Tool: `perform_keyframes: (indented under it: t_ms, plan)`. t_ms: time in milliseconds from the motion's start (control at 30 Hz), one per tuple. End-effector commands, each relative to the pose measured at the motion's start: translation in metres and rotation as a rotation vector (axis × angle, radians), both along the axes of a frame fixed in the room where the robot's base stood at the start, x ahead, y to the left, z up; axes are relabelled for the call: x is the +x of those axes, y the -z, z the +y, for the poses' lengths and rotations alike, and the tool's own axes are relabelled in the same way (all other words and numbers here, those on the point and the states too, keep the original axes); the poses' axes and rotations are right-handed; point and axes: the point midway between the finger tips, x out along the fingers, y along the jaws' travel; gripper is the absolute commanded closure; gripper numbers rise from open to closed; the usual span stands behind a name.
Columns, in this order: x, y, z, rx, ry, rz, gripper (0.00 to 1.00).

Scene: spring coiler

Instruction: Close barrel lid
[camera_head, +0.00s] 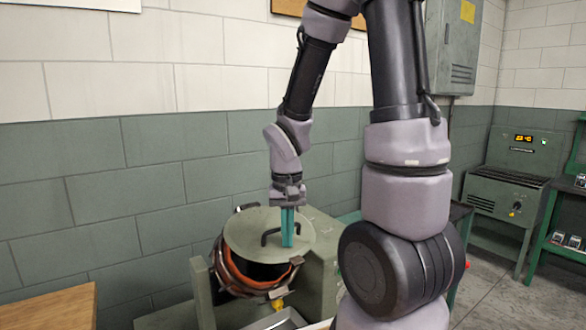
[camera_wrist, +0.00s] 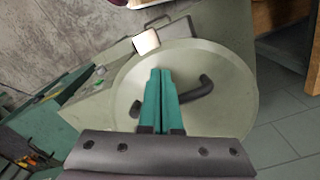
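The barrel (camera_head: 232,272) stands near the wall in the head view, with an orange rim and a dark inside showing below its lid. The round grey-green lid (camera_head: 248,228) sits over the barrel; a gap shows at its front edge. In the wrist view the lid (camera_wrist: 225,110) fills the middle. A black bent handle (camera_head: 268,236) is on the lid, and it also shows in the wrist view (camera_wrist: 203,88). My gripper (camera_head: 287,242) points down at the handle. Its teal fingers (camera_wrist: 161,75) are together and cover the handle's middle. I cannot tell whether they touch it.
A green machine body (camera_head: 318,262) stands right beside the barrel. A wooden surface (camera_head: 55,308) is at the lower left. A grey-green machine with a lit display (camera_head: 505,190) and a green shelf (camera_head: 565,230) stand at the right. The brick wall is close behind the barrel.

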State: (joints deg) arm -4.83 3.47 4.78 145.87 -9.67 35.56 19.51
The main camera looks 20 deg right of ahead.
Motion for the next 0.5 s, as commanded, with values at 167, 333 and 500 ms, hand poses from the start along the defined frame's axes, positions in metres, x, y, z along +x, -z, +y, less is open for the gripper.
perform_keyframes:
  t_ms: [167, 333, 500]
  plan:
    - [0.001, 0.003, -0.001, 0.000, 0.001, 0.001, 1.00]
    - [0.001, 0.003, -0.001, -0.001, 0.000, 0.001, 1.00]
    - [0.002, 0.014, -0.001, -0.002, 0.000, 0.005, 1.00]
